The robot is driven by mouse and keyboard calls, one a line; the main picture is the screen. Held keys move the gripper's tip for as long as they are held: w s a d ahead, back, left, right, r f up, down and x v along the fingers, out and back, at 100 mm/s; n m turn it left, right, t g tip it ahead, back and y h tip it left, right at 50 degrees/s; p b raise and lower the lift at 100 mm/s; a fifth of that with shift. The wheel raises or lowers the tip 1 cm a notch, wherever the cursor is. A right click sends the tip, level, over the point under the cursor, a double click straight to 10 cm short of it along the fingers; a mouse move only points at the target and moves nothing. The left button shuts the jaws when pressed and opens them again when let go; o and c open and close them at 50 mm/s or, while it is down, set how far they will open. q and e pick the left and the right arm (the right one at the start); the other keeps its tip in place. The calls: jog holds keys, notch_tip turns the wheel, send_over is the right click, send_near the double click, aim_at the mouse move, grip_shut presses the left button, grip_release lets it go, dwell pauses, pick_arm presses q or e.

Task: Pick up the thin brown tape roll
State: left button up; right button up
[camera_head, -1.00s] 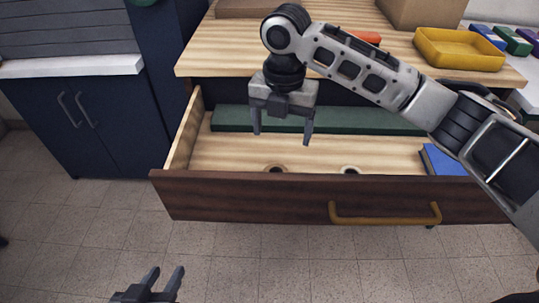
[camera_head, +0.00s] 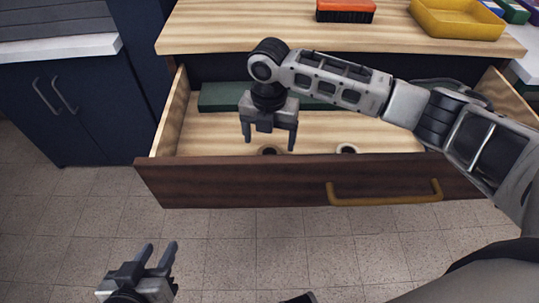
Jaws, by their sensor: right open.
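A brown tape roll (camera_head: 262,150) lies in the open drawer (camera_head: 300,182), just behind its front panel, which hides its near part. A second, paler roll (camera_head: 347,145) lies to its right, also partly hidden. My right gripper (camera_head: 269,144) points down over the drawer, above the brown roll, with its fingers apart and nothing between them. How far its fingertips are above the roll I cannot tell. My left gripper (camera_head: 157,252) is low at the bottom left, in front of the drawer, with its fingers apart and empty.
A long green box (camera_head: 222,97) lies at the back of the drawer. A dark blue cabinet (camera_head: 70,105) stands at the left. My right arm crosses the drawer's right side.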

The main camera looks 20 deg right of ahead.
aim_at(270, 153)
notch_tip(270, 153, down, 4)
jog(key=shift+s+f, duration=0.1)
jog(key=c, duration=1.1)
